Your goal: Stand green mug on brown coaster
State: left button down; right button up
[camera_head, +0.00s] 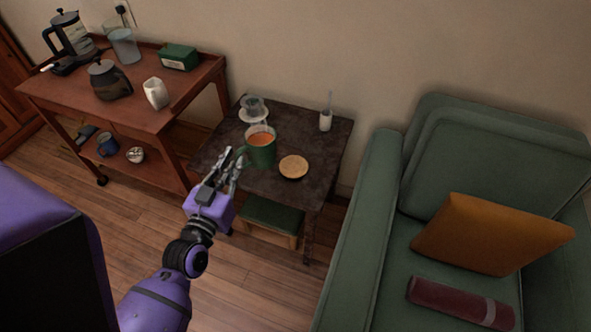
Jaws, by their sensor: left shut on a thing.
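The green mug (262,152) with an orange-brown drink in it is over the dark side table, upright. My left gripper (236,160) is at the mug's left side, where its handle is, and is shut on the mug. I cannot tell whether the mug touches the table or is held just above it. My right gripper is not in view.
The dark side table (325,150) also bears a glass item on a white saucer (252,117) and a white container (325,120) at the back. A wooden cart (130,108) stands left, a green armchair (375,200) right. A green-topped stool (270,214) is beneath the table.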

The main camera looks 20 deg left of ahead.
aim_at(255, 159)
pick_arm(q)
jog(key=w+a+f+y+b, duration=0.1)
jog(key=a+f, duration=0.1)
jog(key=a, duration=0.2)
jog(key=shift+n, duration=0.4)
jog(key=w+d+f, duration=0.1)
jog(key=w, duration=0.1)
jog(key=w+d+f, duration=0.1)
jog(key=w+d, duration=0.1)
jog(key=w+d+f, duration=0.1)
jog(key=w, duration=0.1)
jog(key=shift+w+d+f, duration=0.2)
jog(key=shift+w+d, duration=0.2)
jog(key=shift+w+d+f+b, duration=0.55)
jog(key=shift+w+f, duration=0.2)
jog(key=shift+f, duration=0.8)
jog(key=shift+w+d+f+b, duration=0.5)
jog(key=shift+w+f, duration=0.25)
jog(key=shift+f, duration=0.85)
jog(key=shift+w+d+f+b, duration=0.55)
jog(key=shift+w+f, duration=0.2)
jog(key=shift+f, duration=0.8)
jog(key=shift+f, duration=0.1)
jog(key=c, duration=2.2)
grip_release()
jog(key=shift+f, duration=0.15)
jog(key=o, duration=0.4)
jog(key=shift+s, duration=0.1)
